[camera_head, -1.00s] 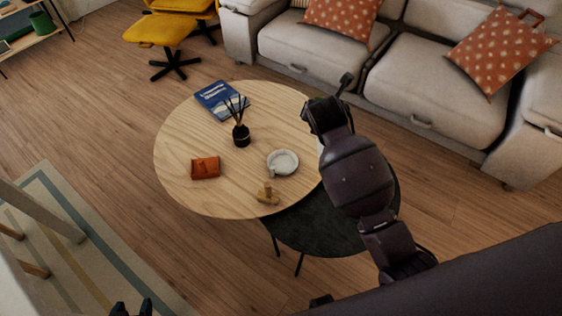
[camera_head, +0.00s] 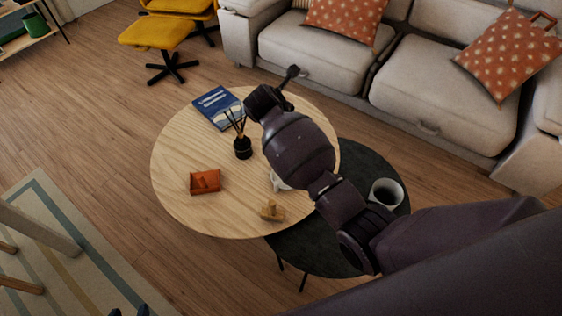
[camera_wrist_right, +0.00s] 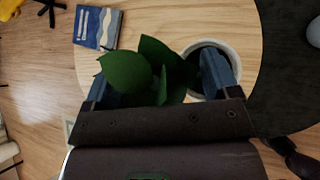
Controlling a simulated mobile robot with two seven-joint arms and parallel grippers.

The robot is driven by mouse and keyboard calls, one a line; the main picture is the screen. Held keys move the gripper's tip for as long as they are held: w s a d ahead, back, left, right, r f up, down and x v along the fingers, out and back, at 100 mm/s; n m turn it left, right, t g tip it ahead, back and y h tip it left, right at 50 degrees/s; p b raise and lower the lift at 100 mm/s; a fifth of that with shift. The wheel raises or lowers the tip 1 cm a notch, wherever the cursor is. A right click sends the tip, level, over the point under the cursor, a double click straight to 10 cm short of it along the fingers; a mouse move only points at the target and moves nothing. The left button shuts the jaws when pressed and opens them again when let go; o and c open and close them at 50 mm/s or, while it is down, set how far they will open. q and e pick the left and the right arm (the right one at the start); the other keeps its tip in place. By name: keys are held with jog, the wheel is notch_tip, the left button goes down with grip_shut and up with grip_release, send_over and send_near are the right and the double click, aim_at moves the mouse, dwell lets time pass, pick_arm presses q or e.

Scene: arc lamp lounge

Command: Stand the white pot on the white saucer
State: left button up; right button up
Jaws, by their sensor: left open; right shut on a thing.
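The white saucer (camera_head: 277,183) is on the round wooden table (camera_head: 180,205), mostly hidden behind that arm. My left gripper (camera_head: 130,311) is open and empty at the bottom edge of the head view.
The wooden table also holds a blue book (camera_head: 215,107), a dark reed diffuser (camera_head: 242,148), an orange wallet-like item (camera_head: 205,181) and a small wooden object (camera_head: 272,211). A white cup (camera_head: 387,193) stands on the black side table (camera_head: 310,253). The wooden table's front left is clear.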

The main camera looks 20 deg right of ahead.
pick_arm(q)
notch_tip(320, 180, down, 7)
jog(key=b, duration=0.6)
jog(key=shift+s+a+r+g+b, duration=0.15)
jog(key=shift+s+r+g+b, duration=0.1)
jog(key=shift+g+b, duration=0.15)
pick_arm(e)
notch_tip(320, 180, down, 19)
jog(key=shift+r, duration=0.15)
pick_arm(q)
jog(key=shift+s+f, duration=0.1)
pick_arm(e)
jog(key=o, duration=1.4)
jog(key=shift+f, duration=0.2)
jog(key=shift+o, duration=0.2)
jog(key=shift+r, duration=0.1)
